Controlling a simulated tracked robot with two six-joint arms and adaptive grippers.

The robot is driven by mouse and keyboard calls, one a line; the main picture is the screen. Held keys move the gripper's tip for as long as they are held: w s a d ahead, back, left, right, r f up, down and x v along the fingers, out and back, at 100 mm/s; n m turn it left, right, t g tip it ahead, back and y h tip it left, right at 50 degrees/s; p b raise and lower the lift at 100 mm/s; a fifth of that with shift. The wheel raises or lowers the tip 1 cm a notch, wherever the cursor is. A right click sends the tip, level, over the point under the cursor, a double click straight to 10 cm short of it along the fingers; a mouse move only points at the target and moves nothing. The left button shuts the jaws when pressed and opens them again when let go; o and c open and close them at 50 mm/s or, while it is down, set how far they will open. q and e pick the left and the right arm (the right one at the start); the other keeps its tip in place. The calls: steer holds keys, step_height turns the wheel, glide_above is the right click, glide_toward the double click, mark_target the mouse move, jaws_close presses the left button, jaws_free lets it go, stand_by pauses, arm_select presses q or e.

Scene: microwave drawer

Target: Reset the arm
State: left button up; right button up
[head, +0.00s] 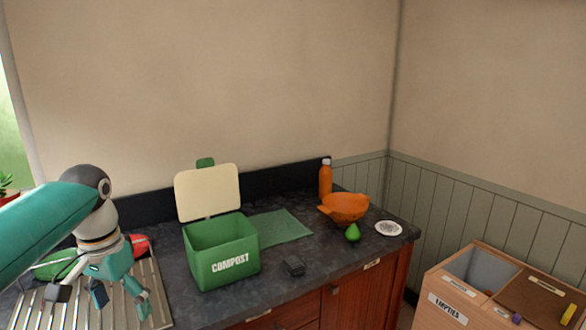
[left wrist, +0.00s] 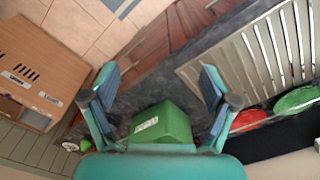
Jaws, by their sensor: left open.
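My left arm comes in from the left in the head view. Its gripper (head: 120,298) is open and empty, above the slatted metal rack at the left end of the counter. In the left wrist view the open fingers (left wrist: 160,92) are spread wide with nothing between them up close. The green compost bin (left wrist: 165,122) shows beyond the fingers there. In the head view the compost bin (head: 222,252) stands to the right of the gripper, with its pale lid raised. My right gripper shows in neither view.
The slatted rack (head: 157,290) holds a green and a red item. A wooden sorting bin (head: 440,285) stands at lower right.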

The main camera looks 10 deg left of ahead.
arm_select(q)
steer(key=w+d+f+h, duration=0.15)
steer(key=d+f, duration=0.25)
steer(key=f, duration=0.5)
steer(key=w+d+f, duration=0.2)
steer(key=d+f, duration=0.2)
steer(key=f, duration=0.4)
steer(key=w+d+f+h, duration=0.1)
steer(key=d+f, duration=0.3)
steer(key=f, duration=0.5)
steer(key=s+d+f, duration=0.7)
steer(key=d+f, duration=0.1)
steer(key=f, duration=0.4)
steer(key=s+d+f+n, duration=0.1)
steer(key=s+d+f, duration=0.1)
steer(key=s, duration=0.4)
steer(key=s+d+f+n+h, duration=0.1)
steer(key=s+d+f, duration=0.1)
steer(key=s+f, duration=0.2)
steer(key=shift+s+d+f+n, duration=0.25)
steer(key=shift+s+f+n, duration=0.05)
steer(key=shift+s, duration=0.7)
